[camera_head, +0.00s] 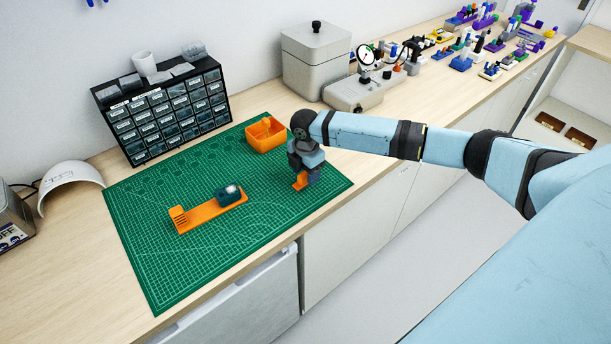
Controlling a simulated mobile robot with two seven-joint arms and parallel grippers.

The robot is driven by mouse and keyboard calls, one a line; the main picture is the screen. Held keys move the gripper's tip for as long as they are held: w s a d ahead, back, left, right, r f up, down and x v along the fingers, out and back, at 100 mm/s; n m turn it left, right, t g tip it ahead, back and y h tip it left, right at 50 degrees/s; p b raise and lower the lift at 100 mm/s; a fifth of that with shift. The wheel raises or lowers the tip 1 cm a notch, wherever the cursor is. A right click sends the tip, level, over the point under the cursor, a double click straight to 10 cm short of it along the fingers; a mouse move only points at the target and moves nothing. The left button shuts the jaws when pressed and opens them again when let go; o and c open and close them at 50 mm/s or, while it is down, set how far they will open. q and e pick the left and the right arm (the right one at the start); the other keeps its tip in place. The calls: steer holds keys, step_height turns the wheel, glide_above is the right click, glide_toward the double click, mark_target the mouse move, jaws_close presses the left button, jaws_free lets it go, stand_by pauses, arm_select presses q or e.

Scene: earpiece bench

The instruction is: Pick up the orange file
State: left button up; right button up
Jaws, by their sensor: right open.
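My right gripper (306,176) is low over the right side of the green cutting mat (150,254), pointing down, and open. A small orange piece (299,182) shows right at its fingers, mostly hidden by the gripper; I cannot tell whether this is the orange file or whether the fingers touch it. Behind and left of the gripper stands an orange open box (252,143) with a small orange item in it. My left gripper is not in view.
A long orange holder (207,212) with a dark green block (228,196) lies mid-mat. A black drawer cabinet (165,113) stands behind the mat, a grey canister (314,64) and a grey device (352,92) behind the arm. The mat's front left is clear.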

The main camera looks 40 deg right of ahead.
steer(key=shift+f, duration=0.95)
steer(key=shift+c, duration=0.4)
jaws_close()
steer(key=shift+r, duration=0.1)
step_height(320, 180, up, 20)
steer(key=b, duration=0.1)
